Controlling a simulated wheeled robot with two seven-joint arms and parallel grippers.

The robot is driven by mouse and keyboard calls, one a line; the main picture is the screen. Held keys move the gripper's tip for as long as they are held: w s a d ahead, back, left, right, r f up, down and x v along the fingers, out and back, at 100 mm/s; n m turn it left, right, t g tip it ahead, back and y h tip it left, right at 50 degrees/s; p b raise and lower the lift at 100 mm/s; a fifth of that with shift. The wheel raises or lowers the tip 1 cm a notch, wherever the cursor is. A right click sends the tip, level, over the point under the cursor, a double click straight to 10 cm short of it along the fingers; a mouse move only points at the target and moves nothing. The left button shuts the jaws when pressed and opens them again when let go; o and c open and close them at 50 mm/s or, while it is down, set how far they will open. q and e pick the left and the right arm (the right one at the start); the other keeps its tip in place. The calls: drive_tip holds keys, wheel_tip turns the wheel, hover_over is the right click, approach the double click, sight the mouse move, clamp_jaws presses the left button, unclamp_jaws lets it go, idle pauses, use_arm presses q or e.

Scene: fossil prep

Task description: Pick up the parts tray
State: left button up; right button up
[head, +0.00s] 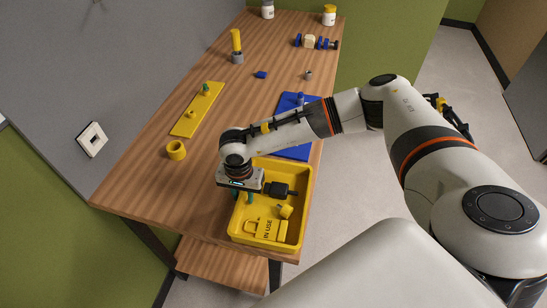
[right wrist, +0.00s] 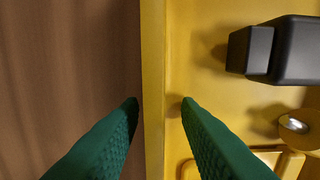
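The yellow parts tray (head: 307,205) sits at the near end of the wooden table. It holds a black tool (head: 277,189), a small yellow part (head: 286,211) and a yellow tag marked "IN USE" (head: 264,230). My right gripper (head: 243,197) is at the tray's left wall. In the right wrist view, the green fingers of this gripper (right wrist: 160,106) are open, one on each side of the tray wall (right wrist: 152,60). There is a gap between each fingertip and the wall. The black tool (right wrist: 290,52) shows inside the tray there. My left gripper is not in view.
A blue mat (head: 293,152) lies behind the tray, partly under my right arm. A yellow ring (head: 176,150) and a yellow board with pegs (head: 198,110) are to the left. Small parts and jars stand farther back. The table (head: 150,188) is bare left of the tray.

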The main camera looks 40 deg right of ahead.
clamp_jaws()
drive_tip(key=shift+w+r, duration=0.1)
